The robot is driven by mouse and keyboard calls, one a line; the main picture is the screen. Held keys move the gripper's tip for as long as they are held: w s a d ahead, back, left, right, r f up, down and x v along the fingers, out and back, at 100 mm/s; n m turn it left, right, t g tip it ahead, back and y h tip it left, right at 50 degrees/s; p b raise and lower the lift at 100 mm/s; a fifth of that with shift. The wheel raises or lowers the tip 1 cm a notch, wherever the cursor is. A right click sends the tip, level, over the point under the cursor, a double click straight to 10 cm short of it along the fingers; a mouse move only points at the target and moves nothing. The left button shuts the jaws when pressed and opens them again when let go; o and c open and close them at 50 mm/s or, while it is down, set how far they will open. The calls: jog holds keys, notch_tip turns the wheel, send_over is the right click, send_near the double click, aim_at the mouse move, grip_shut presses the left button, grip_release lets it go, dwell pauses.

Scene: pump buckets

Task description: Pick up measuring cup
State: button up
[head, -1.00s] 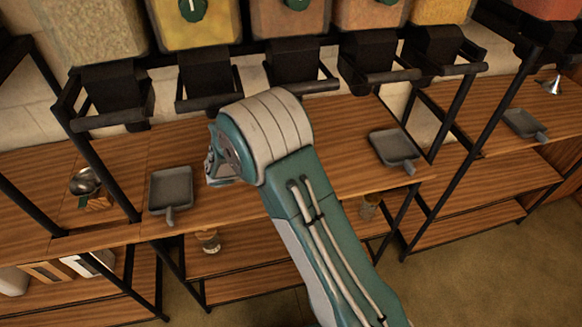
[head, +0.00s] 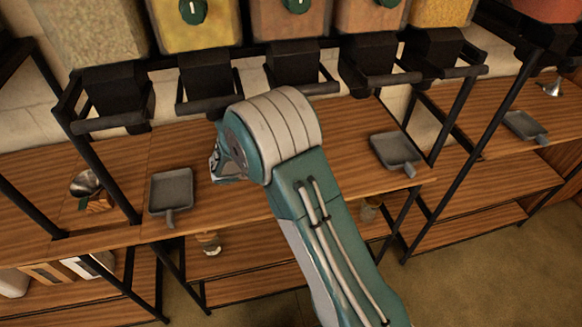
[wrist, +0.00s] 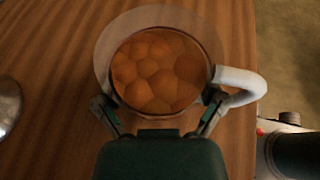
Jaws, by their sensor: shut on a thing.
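The measuring cup (wrist: 240,84) is seen from above in the wrist view. It has a clear round wall, a pale handle on the right and a bumpy orange-brown surface inside its rim. My gripper (wrist: 162,108) is shut on it, with one finger on each side of its lower edge. Wood shows around and beneath the cup; I cannot tell whether it touches the wood. In the head view my arm hides the cup and my fingertips.
Grey scoops lie on the wooden shelf left (head: 171,192) and right (head: 395,149) of my arm. Black dispenser frames (head: 208,90) stand behind. A metal bowl (head: 84,184) is at far left. Jars sit on the lower shelf, one (head: 209,243) left of my arm.

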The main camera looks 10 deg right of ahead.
jog(key=s+r, duration=0.1)
jog(key=r, duration=0.1)
jog(key=s+r, duration=0.2)
jog(key=r, duration=0.1)
jog(key=s+r, duration=0.2)
jog(key=r, duration=0.1)
jog(key=shift+s, duration=0.15)
jog(key=s+r, duration=0.3)
jog(key=s, duration=0.5)
jog(key=shift+s+r, duration=0.25)
jog(key=shift+s, duration=0.1)
